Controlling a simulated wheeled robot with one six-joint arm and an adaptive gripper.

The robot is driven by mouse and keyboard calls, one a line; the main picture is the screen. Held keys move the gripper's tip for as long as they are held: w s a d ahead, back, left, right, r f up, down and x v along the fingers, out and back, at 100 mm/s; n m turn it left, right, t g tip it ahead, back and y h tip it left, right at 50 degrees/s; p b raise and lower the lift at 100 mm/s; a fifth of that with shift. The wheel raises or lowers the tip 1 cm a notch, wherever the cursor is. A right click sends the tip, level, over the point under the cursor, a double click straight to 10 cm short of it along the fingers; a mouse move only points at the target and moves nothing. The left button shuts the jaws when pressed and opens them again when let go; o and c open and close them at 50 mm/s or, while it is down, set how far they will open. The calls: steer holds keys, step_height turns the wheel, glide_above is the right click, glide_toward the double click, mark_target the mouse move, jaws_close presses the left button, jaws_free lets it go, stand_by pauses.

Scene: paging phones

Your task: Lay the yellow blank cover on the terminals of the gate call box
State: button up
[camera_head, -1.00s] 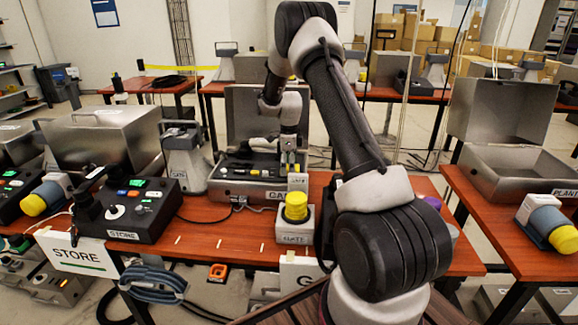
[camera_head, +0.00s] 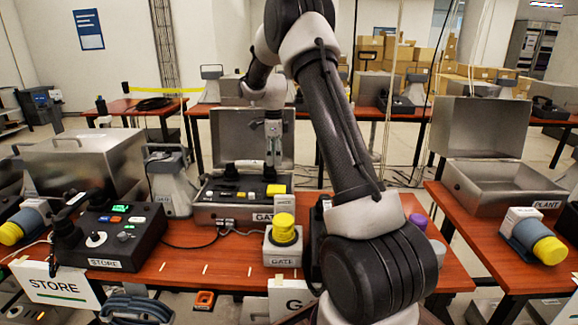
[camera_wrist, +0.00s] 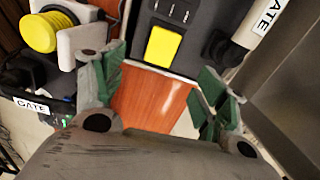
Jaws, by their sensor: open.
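The gate call box (camera_head: 205,212) is an open metal case with a dark panel, on the middle table. A flat yellow square, which looks like the blank cover (camera_head: 276,189), lies at the right end of that panel; it also shows in the wrist view (camera_wrist: 163,46), beside a row of small marks. I cannot see terminals under it. My gripper (camera_head: 273,164) is above the right part of the box. In the wrist view my gripper (camera_wrist: 155,88) is open and empty, its fingers apart from the yellow square, with bare table between them.
A GATE stand with a yellow round top (camera_head: 284,228) stands in front of the box. The STORE console (camera_head: 115,230) is left; the PLANT case (camera_head: 490,183) is right.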

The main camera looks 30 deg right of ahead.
steer(key=s+a+r+n+t, duration=0.1)
steer(key=s+a+r+n, duration=0.3)
steer(key=s+r, duration=0.45)
steer(key=s+a+r+n+t, duration=0.1)
steer(key=s+a+r+n, duration=0.1)
steer(key=s+r+n, duration=0.6)
steer(key=s+a+n+t, duration=0.1)
steer(key=s+a+n, duration=0.1)
steer(key=s+n, duration=0.4)
steer(key=s+a+n+t, duration=0.1)
steer(key=s+n, duration=0.5)
steer(key=s, duration=1.1)
steer(key=shift+s+a+f, duration=0.2)
steer(key=shift+a+f, duration=0.15)
steer(key=shift+f, duration=0.05)
